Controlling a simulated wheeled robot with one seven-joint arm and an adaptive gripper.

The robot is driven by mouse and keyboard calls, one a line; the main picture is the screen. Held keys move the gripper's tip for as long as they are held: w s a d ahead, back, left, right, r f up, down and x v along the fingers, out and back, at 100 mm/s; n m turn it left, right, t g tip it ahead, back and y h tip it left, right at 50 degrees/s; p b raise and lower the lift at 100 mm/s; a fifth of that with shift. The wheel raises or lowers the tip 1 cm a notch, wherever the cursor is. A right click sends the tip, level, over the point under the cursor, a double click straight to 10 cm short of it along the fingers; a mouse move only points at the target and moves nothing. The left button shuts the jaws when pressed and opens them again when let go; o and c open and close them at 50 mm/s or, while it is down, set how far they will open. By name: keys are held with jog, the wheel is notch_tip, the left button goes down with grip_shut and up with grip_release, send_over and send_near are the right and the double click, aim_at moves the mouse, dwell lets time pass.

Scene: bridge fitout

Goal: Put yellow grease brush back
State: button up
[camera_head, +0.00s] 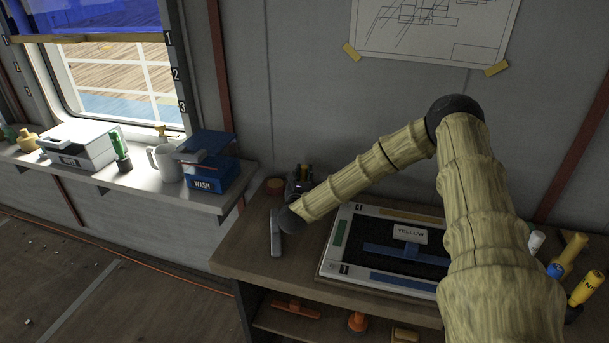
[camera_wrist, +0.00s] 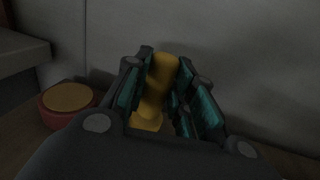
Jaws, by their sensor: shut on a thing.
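My gripper (camera_head: 302,178) is at the back of the wooden bench, left of the framed tray. In the wrist view, its fingers (camera_wrist: 165,85) are shut on the yellow grease brush (camera_wrist: 158,78), which stands between the teal pads with its handle up. Its lower end is mostly hidden by the fingers and palm. In the head view only a small yellow bit of it (camera_head: 306,170) shows. A white card marked YELLOW (camera_head: 410,234) stands on the dark bed of the tray (camera_head: 325,262), beside a blue bar.
A round red tin (camera_wrist: 60,112) with a tan top stands left of my gripper; it also shows in the head view (camera_head: 275,186). A grey upright piece (camera_head: 275,235) stands nearby. Yellow and white bottles (camera_head: 573,252) stand at right. A blue WASH box (camera_head: 205,180) sits on the window ledge.

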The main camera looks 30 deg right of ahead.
jog(key=o, duration=1)
jog(key=shift+o, duration=0.2)
jog(key=shift+r+p, duration=0.2)
jog(key=shift+p, duration=0.15)
jog(key=b+v, duration=0.4)
jog(key=v, duration=0.6)
jog(key=shift+s+a+f, duration=0.2)
jog(key=shift+s, duration=0.1)
jog(key=shift+s+a+r, duration=0.1)
jog(key=shift+s+a, duration=0.3)
jog(key=shift+s, duration=0.1)
